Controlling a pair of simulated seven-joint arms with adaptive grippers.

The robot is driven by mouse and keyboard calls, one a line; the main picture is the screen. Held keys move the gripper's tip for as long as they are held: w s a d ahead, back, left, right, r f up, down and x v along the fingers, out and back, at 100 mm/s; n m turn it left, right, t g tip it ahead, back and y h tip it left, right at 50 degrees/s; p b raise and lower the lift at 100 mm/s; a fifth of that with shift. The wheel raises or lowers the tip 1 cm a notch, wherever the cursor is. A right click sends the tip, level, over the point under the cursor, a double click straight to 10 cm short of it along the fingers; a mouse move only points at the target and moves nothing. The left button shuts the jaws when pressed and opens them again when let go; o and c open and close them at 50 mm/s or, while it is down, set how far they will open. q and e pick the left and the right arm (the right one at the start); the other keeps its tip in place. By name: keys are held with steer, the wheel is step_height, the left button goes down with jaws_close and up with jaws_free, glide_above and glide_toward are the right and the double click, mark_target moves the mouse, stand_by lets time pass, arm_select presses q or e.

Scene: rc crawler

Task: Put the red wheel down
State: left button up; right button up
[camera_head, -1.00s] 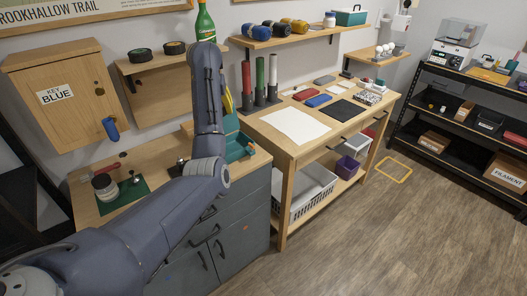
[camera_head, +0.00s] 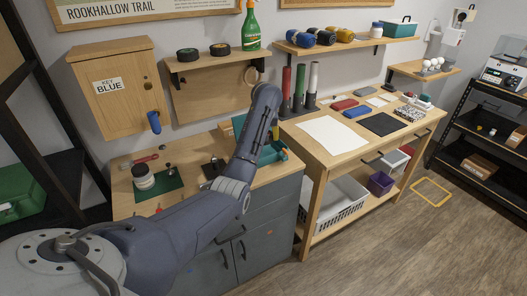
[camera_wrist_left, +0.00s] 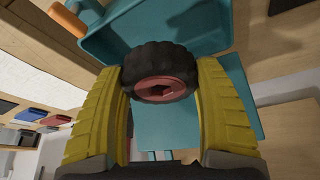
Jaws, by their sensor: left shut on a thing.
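The red wheel (camera_wrist_left: 162,90), a black knobbly tyre around a red hub, shows in the left wrist view. My left gripper (camera_wrist_left: 160,76) is shut on it, with a yellow finger on each side of the tyre. Behind the wheel is a teal tray (camera_wrist_left: 215,18); I cannot tell whether the wheel touches it. In the head view the teal tray (camera_head: 268,156) stands at the right end of the grey cabinet's top. My left gripper (camera_head: 275,133) is mostly hidden there behind my arm, and the wheel is hidden. My right gripper is not in view.
Two dark wheels (camera_head: 187,54) and a green spray bottle (camera_head: 251,28) stand on the wall shelf above. A jar (camera_head: 143,176) and a green mat (camera_head: 170,182) lie left on the cabinet top. The workbench at right holds a white sheet (camera_head: 332,134) and upright tubes (camera_head: 299,84).

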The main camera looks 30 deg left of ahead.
mark_target(263, 154)
arm_select(q)
steer(key=shift+f, duration=3.85)
steer(key=shift+f, duration=0.15)
steer(key=o, duration=0.9)
steer(key=shift+d+r, duration=0.2)
steer(key=shift+r, duration=0.4)
steer(key=v, duration=1.1)
